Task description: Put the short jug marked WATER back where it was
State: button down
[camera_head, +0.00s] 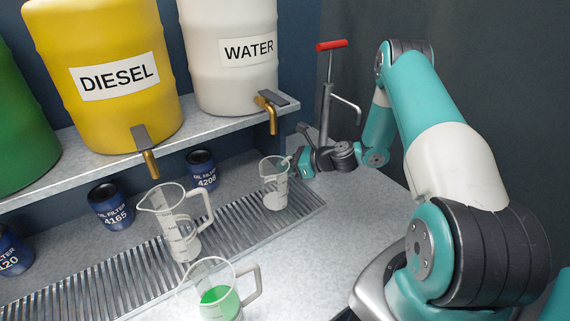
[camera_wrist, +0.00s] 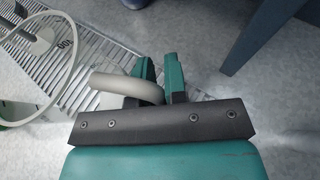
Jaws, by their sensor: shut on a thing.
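A short clear jug (camera_head: 275,185) stands upright, on or just above the slatted drain grate (camera_head: 235,226), in front of the WATER barrel's tap. Any word on the jug is too small to read. My gripper (camera_head: 297,163) is at its right side, shut on its handle. In the wrist view, my gripper (camera_wrist: 160,82) has the grey handle (camera_wrist: 122,87) between its green fingers, and the jug's clear rim (camera_wrist: 72,55) curves off to the left. I cannot tell whether the jug's base touches the grate.
A taller clear jug (camera_head: 180,225) and a jug with green liquid (camera_head: 216,299) stand to the left and front. Oil filters (camera_head: 203,170) stand behind the grate. The brass tap (camera_head: 267,109) overhangs from the shelf. A red-handled pump (camera_head: 328,90) stands behind my gripper. The counter right of the grate is clear.

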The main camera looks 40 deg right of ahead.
jog(key=shift+f+b, duration=0.5)
jog(key=shift+f, duration=0.15)
jog(key=c, duration=1.1)
grip_release()
jog(key=b+v, duration=0.3)
jog(key=v, duration=1.4)
jog(key=shift+s+d+b, duration=0.15)
jog(key=shift+s+b, duration=0.05)
jog(key=shift+b, duration=0.1)
